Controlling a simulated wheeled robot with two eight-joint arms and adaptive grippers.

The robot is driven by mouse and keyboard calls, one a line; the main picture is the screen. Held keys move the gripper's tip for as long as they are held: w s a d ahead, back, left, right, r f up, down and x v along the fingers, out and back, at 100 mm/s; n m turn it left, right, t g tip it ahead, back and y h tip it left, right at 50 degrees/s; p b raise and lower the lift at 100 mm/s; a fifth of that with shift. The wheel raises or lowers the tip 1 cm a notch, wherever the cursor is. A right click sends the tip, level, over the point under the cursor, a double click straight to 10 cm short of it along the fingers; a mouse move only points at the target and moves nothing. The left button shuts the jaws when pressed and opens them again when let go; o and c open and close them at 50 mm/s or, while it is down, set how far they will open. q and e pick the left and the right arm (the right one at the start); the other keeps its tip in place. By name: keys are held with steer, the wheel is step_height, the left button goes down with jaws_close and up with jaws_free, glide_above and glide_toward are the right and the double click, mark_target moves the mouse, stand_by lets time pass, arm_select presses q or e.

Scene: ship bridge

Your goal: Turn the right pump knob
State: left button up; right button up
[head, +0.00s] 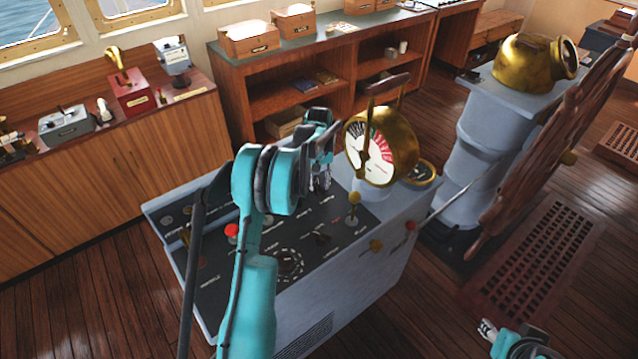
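The grey console (330,310) stands in the middle, with a dark control panel (262,268) on top. The panel carries a small black knob (322,240), a round dial with a dark knob (287,263), a red button (232,230) and a brass-knobbed lever (353,207). The labels are too small to read, so I cannot tell which is the right pump knob. My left gripper (321,180) hangs above the panel's far part, apart from the black knob; its finger gap is unclear. My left arm hides part of the panel. My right gripper (488,328) is low at the right, away from the console.
A brass telegraph dial (372,150) with an upright handle rises at the console's far right end. A grey pedestal with a brass binnacle (525,62) and a wooden ship's wheel (560,130) stand to the right. Wooden cabinets (110,175) line the back left.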

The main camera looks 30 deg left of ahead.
mark_target(320, 187)
arm_select(q)
step_height(320, 187, up, 12)
steer(key=shift+f, duration=0.25)
stand_by(0.3)
steer(key=s+d+r+m+t+b, duration=0.3)
steer(key=s+d+r+m+b, duration=0.15)
steer(key=s+d, duration=0.85)
steer(key=s+d+f+m+t+b, duration=0.1)
steer(key=s+d+f, duration=0.3)
steer(key=s, duration=0.4)
steer(key=s+d+f+m+t+b, duration=0.1)
steer(key=s+d+f+m+t, duration=0.1)
steer(key=s, duration=0.6)
step_height(320, 187, down, 3)
steer(key=shift+d+f+t+b, duration=0.1)
steer(key=shift+d+t+b, duration=0.4)
steer(key=shift+d, duration=0.65)
